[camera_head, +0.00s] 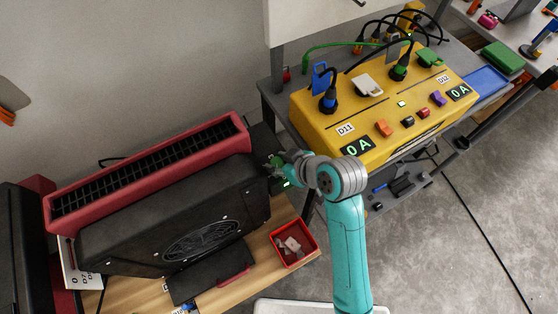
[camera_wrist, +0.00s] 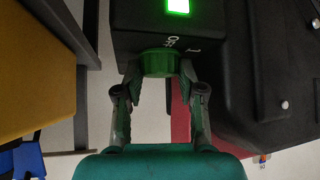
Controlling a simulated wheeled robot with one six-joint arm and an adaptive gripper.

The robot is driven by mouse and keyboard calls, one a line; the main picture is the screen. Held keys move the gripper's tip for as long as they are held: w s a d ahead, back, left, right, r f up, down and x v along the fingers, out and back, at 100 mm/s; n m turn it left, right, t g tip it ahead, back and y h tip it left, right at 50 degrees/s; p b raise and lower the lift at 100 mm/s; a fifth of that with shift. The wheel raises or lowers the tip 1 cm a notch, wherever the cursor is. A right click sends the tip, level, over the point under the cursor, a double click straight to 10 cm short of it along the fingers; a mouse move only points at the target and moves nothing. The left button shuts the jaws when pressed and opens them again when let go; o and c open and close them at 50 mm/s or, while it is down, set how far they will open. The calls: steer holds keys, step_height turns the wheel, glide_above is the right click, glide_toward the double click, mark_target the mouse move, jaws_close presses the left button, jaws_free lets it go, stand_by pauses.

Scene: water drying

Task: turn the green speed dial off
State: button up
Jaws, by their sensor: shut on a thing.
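The green speed dial (camera_wrist: 159,64) is on the black panel of the dryer, below a lit green light (camera_wrist: 178,6) in the wrist view. White marks, one reading "Off", show on the panel beside the dial. My gripper (camera_wrist: 160,80) has its two fingers on either side of the dial and is shut on it. In the head view my gripper (camera_head: 276,163) is at the right end of the black and red dryer (camera_head: 165,215). The dial itself is mostly hidden there by the gripper. The dial's exact setting cannot be read.
A yellow power box (camera_head: 350,114) with plugs, cables and "0 A" displays stands on a grey table to the right of my arm. A red tray (camera_head: 314,246) with pale pieces sits on the wooden table below the dryer. Open floor lies at the right.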

steer(key=shift+w+d+n+g+y, duration=0.15)
steer(key=shift+n+g+y, duration=0.65)
steer(key=shift+n+g, duration=0.85)
steer(key=shift+n+t, duration=0.25)
steer(key=shift+n, duration=0.2)
steer(key=o, duration=0.9)
steer(key=v, duration=1.2)
steer(key=shift+f, duration=0.1)
